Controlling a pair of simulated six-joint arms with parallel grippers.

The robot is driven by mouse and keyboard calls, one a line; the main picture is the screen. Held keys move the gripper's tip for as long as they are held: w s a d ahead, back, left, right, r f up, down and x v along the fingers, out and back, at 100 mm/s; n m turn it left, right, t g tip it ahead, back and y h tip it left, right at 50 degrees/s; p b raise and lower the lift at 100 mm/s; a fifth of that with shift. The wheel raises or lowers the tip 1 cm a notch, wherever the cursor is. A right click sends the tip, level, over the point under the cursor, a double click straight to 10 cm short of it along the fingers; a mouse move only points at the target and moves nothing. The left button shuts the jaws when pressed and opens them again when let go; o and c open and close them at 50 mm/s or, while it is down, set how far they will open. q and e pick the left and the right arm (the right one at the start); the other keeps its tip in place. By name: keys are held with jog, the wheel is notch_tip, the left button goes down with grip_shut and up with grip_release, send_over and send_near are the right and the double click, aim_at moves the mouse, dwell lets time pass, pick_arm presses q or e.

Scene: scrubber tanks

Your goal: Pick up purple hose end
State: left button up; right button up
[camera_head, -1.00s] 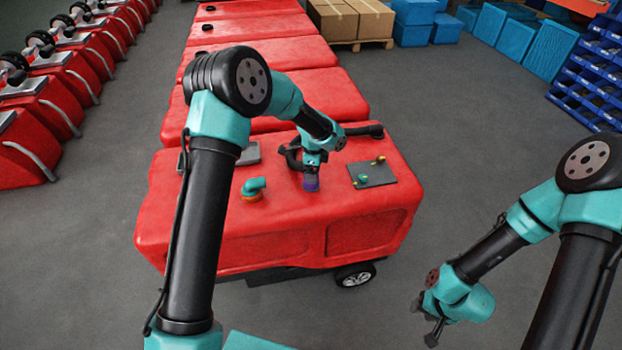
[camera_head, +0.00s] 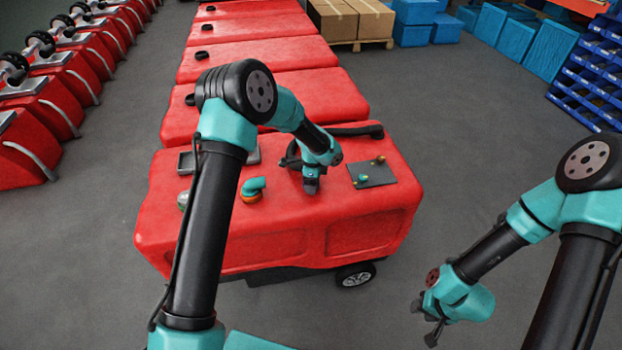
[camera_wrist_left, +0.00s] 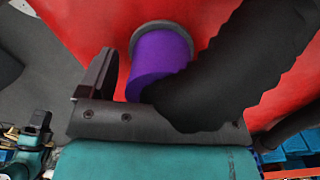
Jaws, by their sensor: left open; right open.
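The purple hose end (camera_wrist_left: 160,62), with a grey ring at its rim, shows in the left wrist view against the red machine top. The black hose (camera_wrist_left: 225,75) runs from it to the upper right and also crosses the machine in the head view (camera_head: 352,131). My left gripper (camera_head: 311,188) is open, low over the red machine, and hides the purple end in the head view. In the wrist view one finger stands just left of the purple end; the hose hides the other side. My right gripper (camera_head: 426,322) is open and empty, over the floor at the lower right.
The red scrubber tank (camera_head: 365,225) carries a teal elbow fitting (camera_head: 253,188) left of my left gripper and a dark panel (camera_head: 372,174) with small fittings to its right. More red tanks stand behind. Grey floor is clear between the tank and my right arm.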

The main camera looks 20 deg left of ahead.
pick_arm(q)
jog(key=c, duration=1.1)
jog(key=shift+r, duration=0.1)
jog(key=shift+r, duration=1.55)
jog(key=shift+s+r, duration=0.2)
jog(key=shift+s, duration=0.1)
jog(key=s+d+r, duration=0.1)
jog(key=s+d, duration=0.3)
jog(key=s, duration=1.1)
jog(key=shift+r, duration=0.15)
jog(key=shift+w+d, duration=0.1)
jog(key=shift+r, duration=1.5)
